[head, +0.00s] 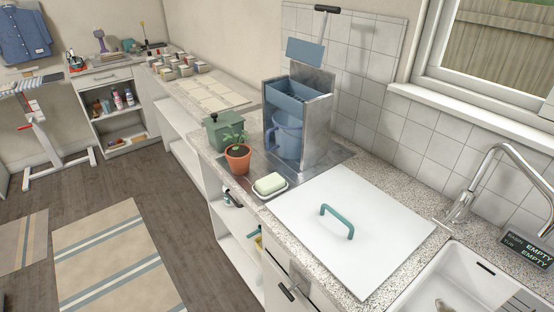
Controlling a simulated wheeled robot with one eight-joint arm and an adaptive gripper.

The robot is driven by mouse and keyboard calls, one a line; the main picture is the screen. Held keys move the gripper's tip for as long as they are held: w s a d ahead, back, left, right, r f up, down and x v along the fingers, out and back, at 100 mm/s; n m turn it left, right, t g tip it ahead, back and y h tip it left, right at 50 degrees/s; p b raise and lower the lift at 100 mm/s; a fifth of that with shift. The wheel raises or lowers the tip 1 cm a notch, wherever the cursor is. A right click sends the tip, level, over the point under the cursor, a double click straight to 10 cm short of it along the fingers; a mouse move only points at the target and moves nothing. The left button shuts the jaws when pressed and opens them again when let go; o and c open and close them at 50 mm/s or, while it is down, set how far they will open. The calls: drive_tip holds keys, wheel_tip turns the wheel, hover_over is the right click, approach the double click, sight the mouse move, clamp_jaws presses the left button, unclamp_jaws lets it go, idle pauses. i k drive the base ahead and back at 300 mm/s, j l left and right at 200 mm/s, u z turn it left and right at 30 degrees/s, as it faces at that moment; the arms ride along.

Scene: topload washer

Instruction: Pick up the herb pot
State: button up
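The herb pot (238,159) is a small terracotta pot of dark soil with a green leafy plant (234,135) in it. It stands upright on the counter near the front edge, left of the middle of the head view. A dark green lidded box (222,130) stands right behind it, and the leaves overlap the box in the picture. A soap dish (270,186) with a pale green bar sits in front of it to the right. My gripper is not in the head view.
A grey metal holder (318,120) with a blue jug (287,136) stands behind the pot to the right. A white lid (350,232) with a teal handle covers the counter on the right, beside a sink (465,285).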

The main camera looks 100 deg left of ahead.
sight(238, 156)
drive_tip(key=u, duration=3.45)
drive_tip(key=i+j, duration=0.2)
drive_tip(key=j, duration=0.15)
drive_tip(key=i+j+z, duration=0.15)
drive_tip(key=j, duration=0.2)
drive_tip(key=i+j, duration=0.2)
drive_tip(key=j, duration=0.15)
drive_tip(key=i+j+z, duration=0.15)
drive_tip(key=j, duration=0.2)
drive_tip(key=i+j, duration=0.15)
drive_tip(key=j, duration=0.25)
drive_tip(key=k+j+u, duration=0.05)
